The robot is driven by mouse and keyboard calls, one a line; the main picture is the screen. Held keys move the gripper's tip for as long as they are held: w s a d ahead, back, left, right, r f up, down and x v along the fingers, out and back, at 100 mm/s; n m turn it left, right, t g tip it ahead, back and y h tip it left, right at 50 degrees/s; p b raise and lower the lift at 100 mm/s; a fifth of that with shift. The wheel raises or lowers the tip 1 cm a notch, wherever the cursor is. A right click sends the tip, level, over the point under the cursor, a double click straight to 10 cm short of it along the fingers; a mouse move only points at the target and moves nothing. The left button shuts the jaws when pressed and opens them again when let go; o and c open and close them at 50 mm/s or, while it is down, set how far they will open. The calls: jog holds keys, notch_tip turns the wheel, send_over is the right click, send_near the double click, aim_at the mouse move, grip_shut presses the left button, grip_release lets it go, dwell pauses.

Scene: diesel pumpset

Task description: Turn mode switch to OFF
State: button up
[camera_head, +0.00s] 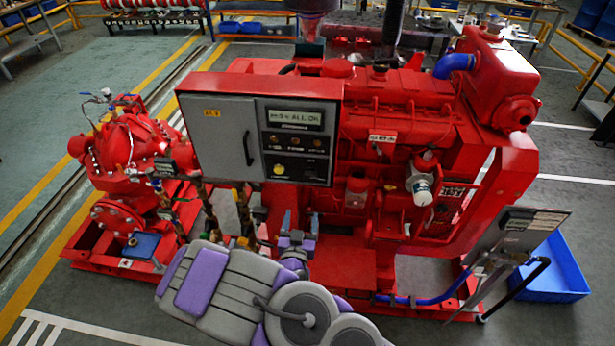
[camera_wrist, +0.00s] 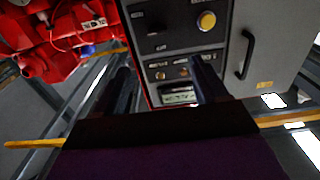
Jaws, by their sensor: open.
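The control panel (camera_head: 292,152) is a dark plate in a grey-fronted red box on the pumpset. It also shows upside down in the wrist view (camera_wrist: 180,48). A black knob (camera_wrist: 155,24), which looks like the mode switch, sits beside a round yellow button (camera_wrist: 206,20). The button also shows in the head view (camera_head: 278,170). Small labels surround the knob, but its setting cannot be read. My gripper (camera_head: 299,222) is below the panel in the head view. In the wrist view its two dark fingers (camera_wrist: 163,66) are spread and empty, apart from the knob.
A display (camera_head: 295,117) reading "ALL OK" is at the panel's top. A grey door with a black handle (camera_head: 249,147) is to its left. The red engine (camera_head: 400,130) stands right, the red pump (camera_head: 125,150) left. A blue bin (camera_head: 555,275) is on the floor.

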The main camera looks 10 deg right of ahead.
jog(key=w+d, duration=0.2)
jog(key=w, duration=0.1)
jog(key=b, duration=1.4)
send_near(310, 177)
jog(key=shift+w, duration=1.05)
jog(key=shift+d+b+x, duration=0.15)
jog(key=shift+b+x, duration=0.15)
jog(key=shift+x, duration=1.6)
jog(key=shift+d+b+x, duration=0.15)
jog(key=shift+b+x, duration=0.1)
jog(key=shift+x, duration=1.65)
jog(key=shift+s+f, duration=0.1)
jog(key=shift+c, duration=0.4)
jog(key=c, duration=1)
